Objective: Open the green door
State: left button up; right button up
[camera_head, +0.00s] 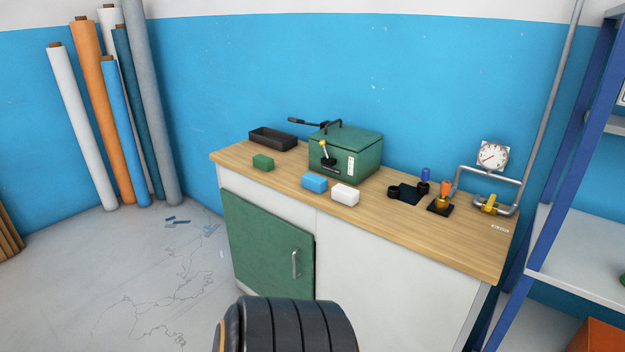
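The green door (262,247) is on the left half of the white cabinet's front, below the wooden worktop. A black ribbed cylindrical part, cut off by the bottom edge, hides the door's lower right corner. No gripper fingers show in the head view, so neither gripper can be placed relative to the handle.
The worktop (440,229) bears a black tray (272,139), a green machine (345,153), several small blocks and a gauge (492,156) on pipes. Rolls (88,130) lean at the left wall. A blue-framed shelf (575,247) stands right. Floor left of the cabinet is mostly clear.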

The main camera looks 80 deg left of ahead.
aim_at(271, 255)
jog(key=u, duration=2.9)
